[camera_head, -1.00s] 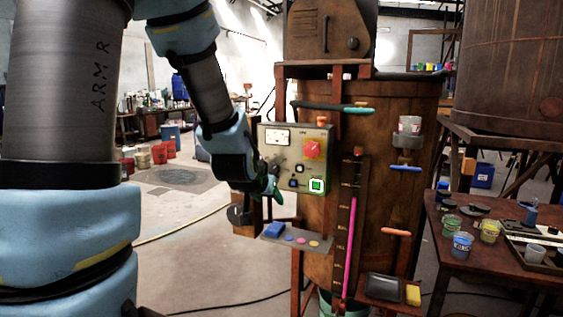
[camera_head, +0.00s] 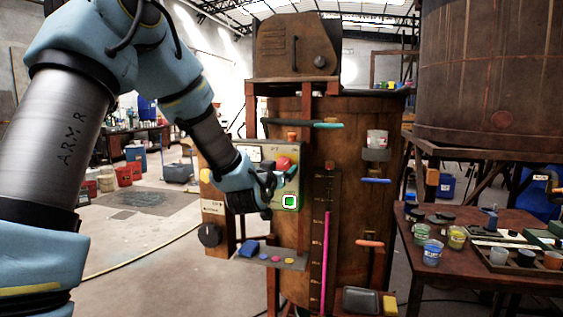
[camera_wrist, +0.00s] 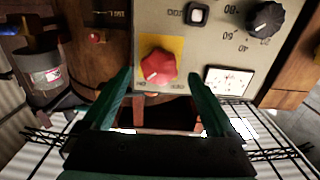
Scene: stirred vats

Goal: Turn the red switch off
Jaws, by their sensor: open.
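The red switch (camera_wrist: 158,66) is a red rotary knob on a yellow plate, with a white mark on its face. It sits on the grey control panel (camera_wrist: 205,50), near the panel's edge in the wrist view. In the head view the red switch (camera_head: 284,163) shows just above my gripper (camera_head: 285,178), partly covered by it. My gripper (camera_wrist: 160,90) is open and empty. In the wrist view its two green fingers lie on either side of the knob and slightly below it. I cannot tell whether they touch it.
A black dial (camera_wrist: 265,18), a small square button (camera_wrist: 198,14) and a white gauge (camera_wrist: 228,80) share the panel. A lit green button (camera_head: 290,202) is below my gripper. A shelf (camera_head: 272,258) with coloured pieces juts out lower. A table (camera_head: 470,265) with jars stands right.

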